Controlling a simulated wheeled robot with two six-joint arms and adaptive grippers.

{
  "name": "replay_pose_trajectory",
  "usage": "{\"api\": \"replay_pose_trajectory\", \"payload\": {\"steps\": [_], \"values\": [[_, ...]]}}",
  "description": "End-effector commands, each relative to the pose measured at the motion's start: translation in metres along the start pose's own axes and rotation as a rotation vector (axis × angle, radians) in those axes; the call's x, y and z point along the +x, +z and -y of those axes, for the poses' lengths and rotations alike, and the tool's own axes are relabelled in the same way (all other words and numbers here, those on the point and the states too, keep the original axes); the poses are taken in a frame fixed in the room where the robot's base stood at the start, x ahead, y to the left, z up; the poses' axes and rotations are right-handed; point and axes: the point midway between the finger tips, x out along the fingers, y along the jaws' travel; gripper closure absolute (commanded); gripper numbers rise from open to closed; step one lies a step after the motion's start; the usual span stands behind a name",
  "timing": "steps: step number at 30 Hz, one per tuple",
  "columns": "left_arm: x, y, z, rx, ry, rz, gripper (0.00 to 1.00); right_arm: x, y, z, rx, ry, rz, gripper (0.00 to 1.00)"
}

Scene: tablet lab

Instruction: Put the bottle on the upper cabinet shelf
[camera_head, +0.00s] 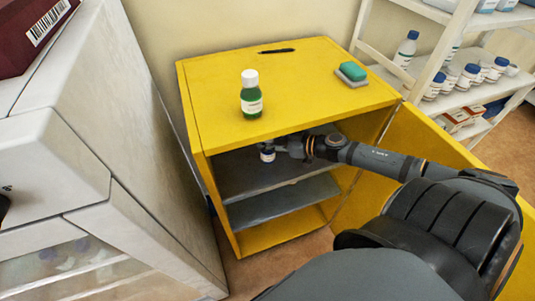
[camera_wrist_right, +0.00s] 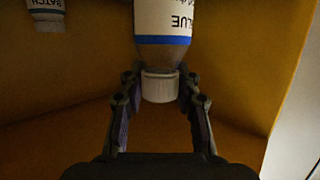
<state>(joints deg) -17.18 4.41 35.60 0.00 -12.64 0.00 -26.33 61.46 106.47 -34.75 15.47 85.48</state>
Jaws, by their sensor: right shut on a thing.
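A bottle (camera_wrist_right: 164,20) with a white label, a blue band and a white cap fills the top middle of the right wrist view, appearing upside down there. My right gripper (camera_wrist_right: 161,78) is shut on it around the cap end. In the head view, my right gripper (camera_head: 280,147) reaches into the open yellow cabinet (camera_head: 225,125), above the grey upper shelf (camera_head: 240,180). A small white-capped bottle at its tip (camera_head: 267,155) looks like the held one. Whether its base touches the shelf is unclear. My left gripper is not in view.
Another bottle (camera_wrist_right: 46,12) shows in the wrist view. The yellow door (camera_head: 415,145) stands open at right. A lower shelf (camera_head: 280,200) looks empty.

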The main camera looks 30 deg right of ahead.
Motion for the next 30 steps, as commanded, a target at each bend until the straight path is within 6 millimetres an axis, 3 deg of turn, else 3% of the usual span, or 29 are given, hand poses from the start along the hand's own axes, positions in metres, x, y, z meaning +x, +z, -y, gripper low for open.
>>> {"api": "replay_pose_trajectory", "payload": {"steps": [5,11,24,25,30], "values": [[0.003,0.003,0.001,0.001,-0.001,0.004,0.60,0.002,0.005,0.000,0.000,0.000,-0.001,1.00],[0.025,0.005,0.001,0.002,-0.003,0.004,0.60,0.013,0.039,0.001,0.004,0.001,-0.003,1.00],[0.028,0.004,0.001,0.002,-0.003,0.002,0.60,0.016,0.043,-0.002,0.001,-0.001,0.001,1.00],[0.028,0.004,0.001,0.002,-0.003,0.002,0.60,0.016,0.043,-0.002,0.001,-0.001,0.001,0.66],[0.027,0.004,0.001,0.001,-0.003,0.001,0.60,0.016,0.042,-0.002,0.002,-0.001,0.001,0.45]]}}
